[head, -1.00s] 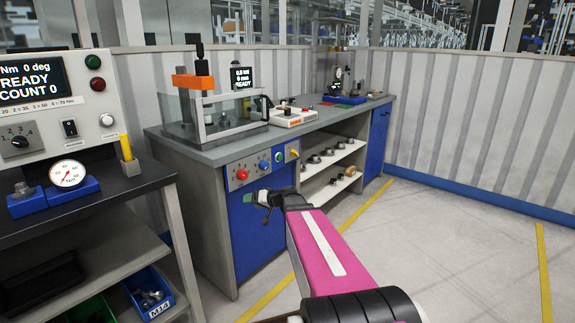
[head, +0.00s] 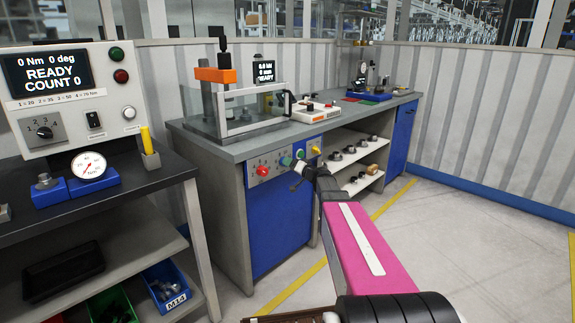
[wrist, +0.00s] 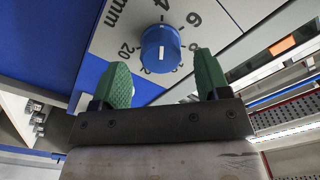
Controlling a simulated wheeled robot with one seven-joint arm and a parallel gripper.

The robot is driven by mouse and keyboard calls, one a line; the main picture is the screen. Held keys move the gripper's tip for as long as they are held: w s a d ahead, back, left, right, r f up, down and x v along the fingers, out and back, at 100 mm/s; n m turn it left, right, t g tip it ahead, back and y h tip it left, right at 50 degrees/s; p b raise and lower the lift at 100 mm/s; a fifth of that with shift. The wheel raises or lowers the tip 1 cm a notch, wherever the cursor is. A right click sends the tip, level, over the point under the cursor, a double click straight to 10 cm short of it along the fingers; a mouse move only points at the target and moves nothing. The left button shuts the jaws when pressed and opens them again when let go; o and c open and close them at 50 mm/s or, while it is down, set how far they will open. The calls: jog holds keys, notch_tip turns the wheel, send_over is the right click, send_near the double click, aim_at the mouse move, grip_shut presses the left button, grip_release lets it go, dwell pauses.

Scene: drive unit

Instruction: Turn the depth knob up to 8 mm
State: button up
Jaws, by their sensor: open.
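A blue knob (wrist: 160,48) sits on a pale panel (wrist: 120,30) with printed numbers and "mm" in the wrist view. Numbers such as 4, 6 and 20 are legible around it; a light mark on the knob seems to point to the lower, low-number side, but its exact setting is hard to read. My gripper (wrist: 163,78) is open, its two green fingertips on either side below the knob, apart from it. In the head view, my gripper (head: 301,178) is in front of the knob panel at the bench's front, which carries a red knob (head: 263,171) and other coloured knobs.
The bench (head: 245,146) carries a clear-guarded press fixture (head: 240,115) and a small display (head: 264,72). Shelves with small round parts (head: 349,149) are to the right. A black-topped table (head: 120,190) with a READY/COUNT 0 screen (head: 48,74) stands left. Floor on the right is clear.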

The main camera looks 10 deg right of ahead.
jog(key=shift+x, duration=1.45)
jog(key=c, duration=0.9)
